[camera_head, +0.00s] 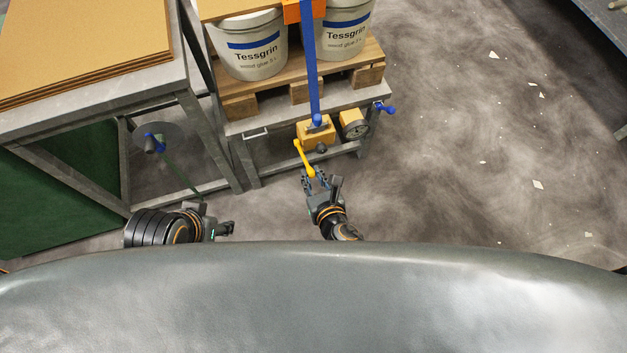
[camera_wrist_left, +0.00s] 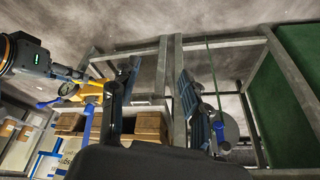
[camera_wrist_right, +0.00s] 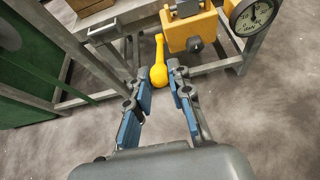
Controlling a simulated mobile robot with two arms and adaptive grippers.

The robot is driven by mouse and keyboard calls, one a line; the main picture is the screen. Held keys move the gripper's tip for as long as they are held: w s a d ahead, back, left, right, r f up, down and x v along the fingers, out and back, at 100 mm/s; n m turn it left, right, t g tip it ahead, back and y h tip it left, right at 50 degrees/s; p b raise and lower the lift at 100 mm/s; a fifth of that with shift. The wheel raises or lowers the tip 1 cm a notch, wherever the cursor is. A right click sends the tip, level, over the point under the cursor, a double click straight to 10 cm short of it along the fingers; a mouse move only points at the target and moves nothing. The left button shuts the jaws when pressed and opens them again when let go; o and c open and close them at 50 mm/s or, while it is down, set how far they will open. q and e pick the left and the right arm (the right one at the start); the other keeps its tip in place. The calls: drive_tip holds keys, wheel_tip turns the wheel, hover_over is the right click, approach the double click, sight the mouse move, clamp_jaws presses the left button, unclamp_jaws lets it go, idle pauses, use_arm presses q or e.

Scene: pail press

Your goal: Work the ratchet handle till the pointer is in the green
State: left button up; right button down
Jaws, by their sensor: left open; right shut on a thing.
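The yellow ratchet handle (camera_head: 303,157) sticks out from a yellow-orange ratchet box (camera_head: 316,132) on a blue strap. In the right wrist view, the handle's rounded end (camera_wrist_right: 159,76) lies between the fingertips of my right gripper (camera_wrist_right: 159,74), which is shut on it. The right gripper also shows in the head view (camera_head: 313,178). The round gauge (camera_head: 353,124) is beside the box. In the right wrist view its white dial (camera_wrist_right: 253,14) is cut by the top edge, and the pointer's zone is too small to read. My left gripper (camera_head: 225,229) is open and empty, well left of the handle.
White pails (camera_head: 252,62) stand on a wooden pallet (camera_head: 243,107) on a grey frame. A bench with brown boards (camera_head: 90,40) is at the left. A blue crank (camera_head: 386,108) juts from the frame's right corner. The floor (camera_head: 470,160) to the right is open, with scattered scraps.

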drive_tip(key=c, duration=2.1)
unclamp_jaws()
drive_tip(key=f+b, duration=0.1)
drive_tip(key=s+f+b, duration=0.1)
drive_tip(key=f, duration=0.1)
drive_tip(key=shift+d, duration=0.2)
drive_tip(key=f+b, duration=0.2)
drive_tip(key=shift+s+d+f, duration=0.1)
drive_tip(key=shift+s+f, duration=0.2)
drive_tip(key=shift+f, duration=0.1)
use_arm(q)
drive_tip(key=w+d+r+t+h, duration=0.1)
drive_tip(key=w+d+r+t, duration=0.1)
drive_tip(key=w+r+t, duration=0.3)
drive_tip(key=w+d+r+t+h, duration=0.1)
drive_tip(key=w+d+r+t, duration=0.2)
drive_tip(key=w, duration=0.6)
drive_tip(key=shift+w+d+r+m+t+h, duration=0.3)
drive_tip(key=shift+r+t+h, duration=0.1)
drive_tip(key=shift+r+t, duration=0.7)
use_arm(e)
drive_tip(key=shift+s+f, duration=0.1)
clamp_jaws()
use_arm(q)
drive_tip(key=shift+b, duration=0.3)
use_arm(e)
drive_tip(key=shift+f, duration=0.1)
